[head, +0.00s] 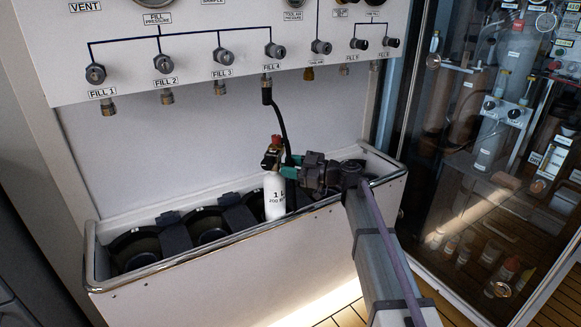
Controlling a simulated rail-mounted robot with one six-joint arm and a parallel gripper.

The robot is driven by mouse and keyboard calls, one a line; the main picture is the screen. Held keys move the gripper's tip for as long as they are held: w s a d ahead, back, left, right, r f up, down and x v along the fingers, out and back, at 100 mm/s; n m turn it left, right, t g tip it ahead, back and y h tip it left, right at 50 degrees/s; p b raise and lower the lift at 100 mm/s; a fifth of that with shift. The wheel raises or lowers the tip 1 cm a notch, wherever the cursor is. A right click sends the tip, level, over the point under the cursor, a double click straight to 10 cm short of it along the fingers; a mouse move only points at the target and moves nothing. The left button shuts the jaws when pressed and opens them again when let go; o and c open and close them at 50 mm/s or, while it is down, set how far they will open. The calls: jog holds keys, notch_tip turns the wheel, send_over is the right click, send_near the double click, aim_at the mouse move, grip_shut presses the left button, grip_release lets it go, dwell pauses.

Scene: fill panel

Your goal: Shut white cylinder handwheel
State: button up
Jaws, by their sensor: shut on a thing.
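The white cylinder (275,197), marked "1 L" and "200 BAR", stands upright in the trough below the fill panel. Its valve (271,160) is dark, with a red part (276,141) on top. My gripper (287,171) reaches in from the right at valve height, and its teal jaws are shut at the right side of the valve. The jaws hide the part they hold, which seems to be the handwheel. How far the handwheel is turned cannot be seen. A black hose (280,118) runs from the FILL 4 outlet (266,82) down behind the valve and gripper.
The trough (240,243) has a metal rim and several dark round holders, with empty ones (135,248) to the left. Knobs and outlets line the panel above. A glass cabinet (500,180) with cylinders and bottles stands at the right. The floor in front is clear.

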jog(key=shift+c, duration=0.8)
